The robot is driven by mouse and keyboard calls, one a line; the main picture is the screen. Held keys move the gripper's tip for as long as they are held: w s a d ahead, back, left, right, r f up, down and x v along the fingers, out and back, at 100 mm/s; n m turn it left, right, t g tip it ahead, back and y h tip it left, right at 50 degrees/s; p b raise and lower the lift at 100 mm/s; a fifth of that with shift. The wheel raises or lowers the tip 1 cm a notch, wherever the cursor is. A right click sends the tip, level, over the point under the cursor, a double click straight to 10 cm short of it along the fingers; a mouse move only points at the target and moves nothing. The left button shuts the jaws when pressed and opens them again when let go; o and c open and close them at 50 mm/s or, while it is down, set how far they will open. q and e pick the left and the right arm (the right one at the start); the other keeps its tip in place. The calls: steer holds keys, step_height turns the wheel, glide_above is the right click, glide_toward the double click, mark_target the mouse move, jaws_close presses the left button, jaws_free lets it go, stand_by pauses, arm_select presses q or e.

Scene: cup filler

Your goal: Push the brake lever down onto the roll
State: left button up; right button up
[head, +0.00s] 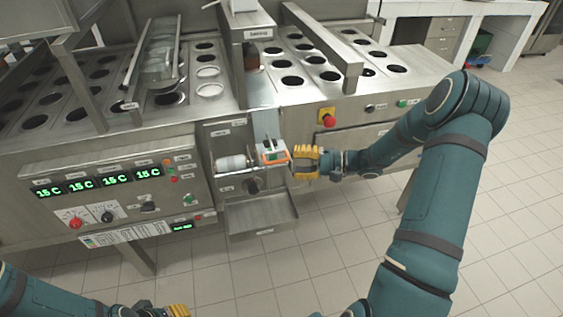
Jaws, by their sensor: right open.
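The white roll (232,163) sits on a horizontal shaft in the recess at the machine's front. An orange-edged part (272,157) with small dark pieces on top is just right of the roll. I cannot make out for certain which piece here is the brake lever, or whether it touches the roll. My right gripper (298,161) is open, with yellow fingers, right beside the orange-edged part; contact cannot be told. My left gripper (178,311) shows only partly at the bottom edge, far from the roll, and its fingers are mostly cut off.
A metal tray (262,216) juts out below the roll. A red stop button (327,117) is on the panel to the upper right. Green temperature displays (98,182) are on the left panel. The tiled floor in front is clear.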

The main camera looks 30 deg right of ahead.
steer(key=v, duration=0.6)
stand_by(0.4)
